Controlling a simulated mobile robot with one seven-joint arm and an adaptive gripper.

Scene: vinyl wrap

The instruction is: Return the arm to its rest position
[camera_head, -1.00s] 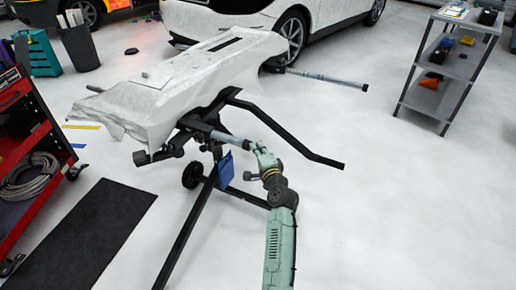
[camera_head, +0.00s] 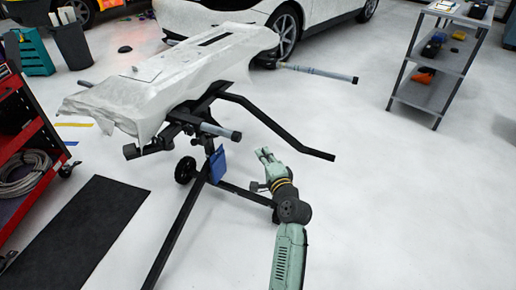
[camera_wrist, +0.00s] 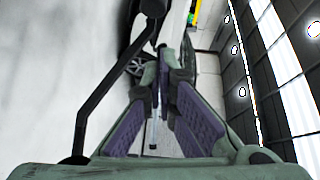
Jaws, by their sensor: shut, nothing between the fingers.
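My green arm (camera_head: 288,255) reaches up from the bottom of the head view. My gripper (camera_head: 264,155) is at its far end, shut and empty, above the floor to the right of the work stand. A gap of bare floor shows in the picture between it and the grey tube (camera_head: 221,132) sticking out of the stand. In the wrist view my gripper (camera_wrist: 162,75) shows its purple-padded fingers pointing away from the camera.
The black stand (camera_head: 250,120) carries a white-draped panel (camera_head: 190,75). Its bent bar passes close beyond my gripper. A grey shelf (camera_head: 425,95) stands at right, a red cart (camera_head: 40,135) and black mat (camera_head: 85,230) at left. The floor at right is clear.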

